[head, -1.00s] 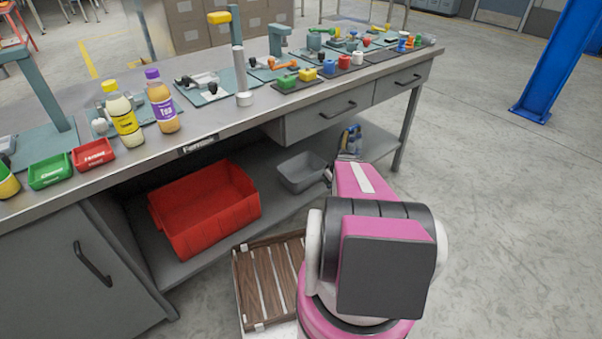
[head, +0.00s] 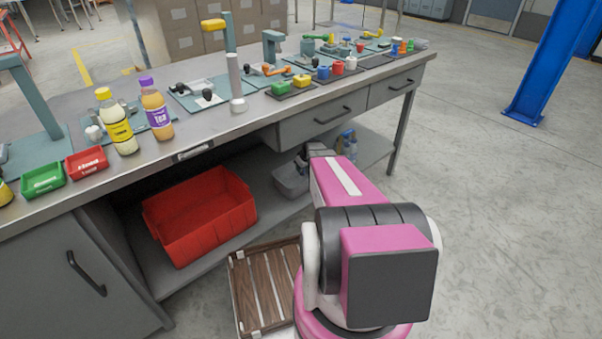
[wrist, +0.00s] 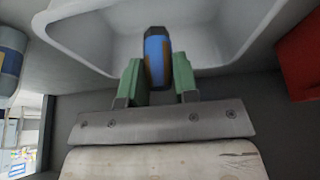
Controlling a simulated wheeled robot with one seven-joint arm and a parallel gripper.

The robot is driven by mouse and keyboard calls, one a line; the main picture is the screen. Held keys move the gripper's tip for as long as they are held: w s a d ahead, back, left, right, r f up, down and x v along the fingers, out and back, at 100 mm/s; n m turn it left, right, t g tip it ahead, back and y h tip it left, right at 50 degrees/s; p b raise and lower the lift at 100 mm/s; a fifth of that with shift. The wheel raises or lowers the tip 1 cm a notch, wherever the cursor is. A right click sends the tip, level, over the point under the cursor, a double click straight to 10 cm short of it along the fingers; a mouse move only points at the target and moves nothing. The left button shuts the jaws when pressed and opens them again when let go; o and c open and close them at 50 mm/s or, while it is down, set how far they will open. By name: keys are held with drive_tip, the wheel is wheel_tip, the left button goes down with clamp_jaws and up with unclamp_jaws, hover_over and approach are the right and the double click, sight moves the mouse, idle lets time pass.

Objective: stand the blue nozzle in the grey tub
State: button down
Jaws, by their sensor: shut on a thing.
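The blue nozzle (wrist: 155,58) is held upright-looking between the green fingers of my gripper (wrist: 158,78) in the wrist view; its dark end points away from the gripper. The grey tub (wrist: 95,38) lies just beyond the fingers, and the nozzle shows against its inside. I cannot tell how deep the nozzle is or whether it touches the tub. In the head view the tub (head: 288,184) sits on the bench's lower shelf, partly hidden by my arm. The nozzle and fingertips are hidden there.
A red crate (head: 200,215) stands left of the tub on the shelf. A bottle with blue (head: 349,143) stands to the tub's right. The bench top (head: 225,130) overhangs the shelf.

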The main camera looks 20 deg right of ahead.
drive_tip(key=x, duration=0.3)
drive_tip(key=shift+s+d+f, duration=0.1)
drive_tip(key=shift+s+f, duration=0.05)
drive_tip(key=shift+f, duration=0.2)
drive_tip(key=shift+f, duration=0.65)
drive_tip(key=c, duration=0.9)
unclamp_jaws()
drive_tip(key=shift+o, duration=0.2)
drive_tip(key=shift+r, duration=0.6)
drive_tip(key=v, duration=0.4)
drive_tip(key=shift+s+r, duration=0.2)
drive_tip(key=shift+r, duration=0.15)
drive_tip(key=s+d, duration=0.4)
drive_tip(key=s, duration=0.7)
drive_tip(key=shift+d, duration=0.25)
